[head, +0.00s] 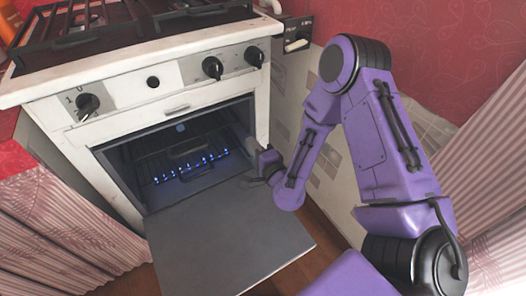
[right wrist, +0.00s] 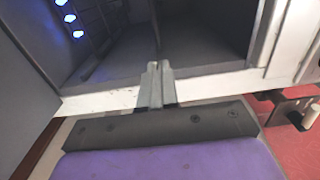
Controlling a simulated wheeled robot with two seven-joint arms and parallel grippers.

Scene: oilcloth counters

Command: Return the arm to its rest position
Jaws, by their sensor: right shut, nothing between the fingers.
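My right arm is purple and reaches from the right side to the oven's right front edge in the head view. Its gripper (head: 265,163) is beside the right edge of the oven opening, above the open door's right side. In the right wrist view the gripper's two fingers (right wrist: 156,85) are shut together with nothing between them. They point toward the white oven frame and dark oven interior; I cannot tell whether they touch the frame. My left gripper is not in view.
The white oven (head: 130,112) has its grey door (head: 225,235) folded down. Blue flames or lights (head: 190,168) glow inside. Knobs (head: 212,68) line its front, below the cooktop grates (head: 85,22). Striped curtains (head: 50,225) hang at left, and a pale panel (head: 300,90) stands right of the oven.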

